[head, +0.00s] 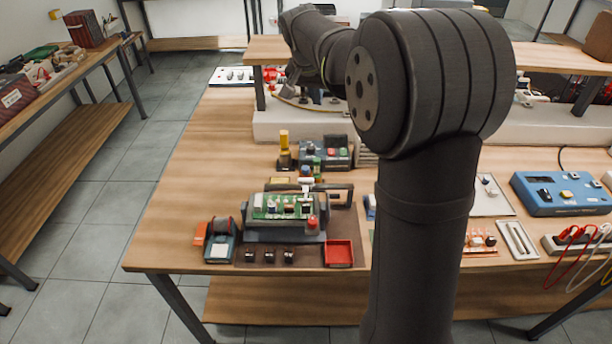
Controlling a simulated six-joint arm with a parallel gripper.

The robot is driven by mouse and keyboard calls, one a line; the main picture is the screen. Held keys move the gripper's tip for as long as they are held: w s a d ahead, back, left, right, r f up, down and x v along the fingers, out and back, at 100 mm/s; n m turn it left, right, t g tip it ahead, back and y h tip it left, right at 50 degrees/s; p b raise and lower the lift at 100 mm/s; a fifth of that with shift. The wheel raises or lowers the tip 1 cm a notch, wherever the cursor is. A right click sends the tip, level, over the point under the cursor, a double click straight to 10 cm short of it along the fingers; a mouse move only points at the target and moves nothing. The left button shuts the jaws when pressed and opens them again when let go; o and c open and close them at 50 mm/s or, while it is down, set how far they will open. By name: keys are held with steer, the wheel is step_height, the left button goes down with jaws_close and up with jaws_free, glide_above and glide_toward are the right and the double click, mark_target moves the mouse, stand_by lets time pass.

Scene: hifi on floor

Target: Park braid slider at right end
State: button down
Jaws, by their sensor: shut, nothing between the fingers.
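A green circuit board (282,206) sits in a grey fixture (285,236) near the front left of the workbench. Small parts stand on the board. A red knob (311,222) is at the fixture's right end, and a small white piece (306,183) shows above the board. I cannot tell which part is the braid slider; it is too small or hidden. My gripper does not show; my own dark arm fills the centre right and reaches toward the back.
A red tray (339,253) lies right of the fixture's front, and a blue-grey device (221,240) stands left of it. Several small dark knobs (268,257) lie in front. A blue box (561,193) stands at the right. The bench's left side (195,165) is clear.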

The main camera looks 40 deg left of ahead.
mark_target(306, 180)
steer(key=c, duration=2)
jaws_free()
steer(key=o, duration=1.2)
steer(key=s+d+n+g, duration=0.1)
steer(key=s, duration=0.1)
steer(key=s+d+f+n+g+h, duration=0.1)
steer(key=s, duration=0.2)
steer(key=s+d+n+g, duration=0.1)
steer(key=s+d+g, duration=0.1)
steer(key=shift+s+f+h, duration=0.3)
steer(key=shift+f+h, duration=0.05)
steer(key=shift+h, duration=0.05)
steer(key=shift+c, duration=0.2)
steer(key=shift+n, duration=0.3)
steer(key=f, duration=1.7)
steer(key=shift+s+d+f, duration=0.1)
steer(key=shift+s+f, duration=0.1)
steer(key=shift+s, duration=0.05)
steer(key=shift+c, duration=0.2)
